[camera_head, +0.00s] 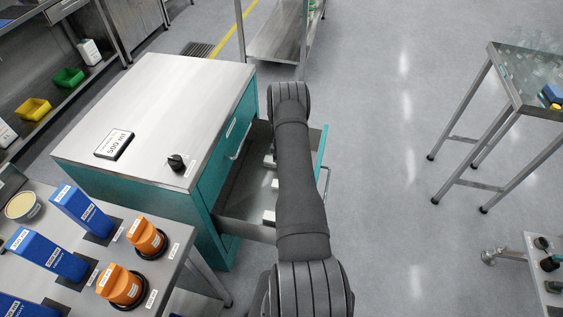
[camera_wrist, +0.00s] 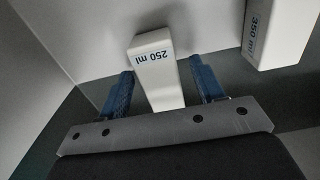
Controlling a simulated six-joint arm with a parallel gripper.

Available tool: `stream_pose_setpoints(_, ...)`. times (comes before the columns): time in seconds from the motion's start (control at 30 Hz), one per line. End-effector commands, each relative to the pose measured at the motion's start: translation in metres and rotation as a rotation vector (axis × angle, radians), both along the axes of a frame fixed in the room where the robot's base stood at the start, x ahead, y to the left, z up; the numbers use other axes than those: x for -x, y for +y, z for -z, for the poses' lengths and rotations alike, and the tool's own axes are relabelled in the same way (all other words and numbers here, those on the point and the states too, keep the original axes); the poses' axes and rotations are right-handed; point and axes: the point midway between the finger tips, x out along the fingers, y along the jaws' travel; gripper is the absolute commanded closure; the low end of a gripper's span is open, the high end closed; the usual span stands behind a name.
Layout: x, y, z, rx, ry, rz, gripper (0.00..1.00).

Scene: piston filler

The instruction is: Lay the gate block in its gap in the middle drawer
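A white block labelled "250 ml" (camera_wrist: 155,62) stands in the drawer in the wrist view, its label upside down. My gripper (camera_wrist: 163,86) has its two blue fingers apart, one on each side of the block's near end, with space on both sides. A second white block, labelled "350 ml" (camera_wrist: 275,32), is to the right. The pulled-out drawer (camera_head: 237,205) of the teal cabinet shows in the head view, with small white blocks (camera_head: 269,217) in it. My arm covers part of the drawer and hides my gripper there. I cannot tell which block is the gate block.
The teal cabinet (camera_head: 160,95) has a steel top carrying a "500 ml" plate (camera_head: 114,144) and a black knob (camera_head: 176,162). A steel table with blue boxes and orange knobs (camera_head: 146,235) stands at the front left.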

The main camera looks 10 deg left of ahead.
Motion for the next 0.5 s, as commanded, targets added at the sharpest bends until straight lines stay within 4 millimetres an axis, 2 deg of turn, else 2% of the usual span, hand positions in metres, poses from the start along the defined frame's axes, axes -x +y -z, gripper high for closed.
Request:
stream_pose_setpoints(0.03, 0.0, 0.0, -0.0001, 0.0, 0.0, 0.0, 0.48)
stream_pose_setpoints(0.23, 0.0001, 0.0, -0.0001, 0.0, 0.0, 0.0, 0.87)
stream_pose_setpoints(0.5, -0.0032, -0.0059, -0.0001, 0.0, 0.0, 0.001, 0.89)
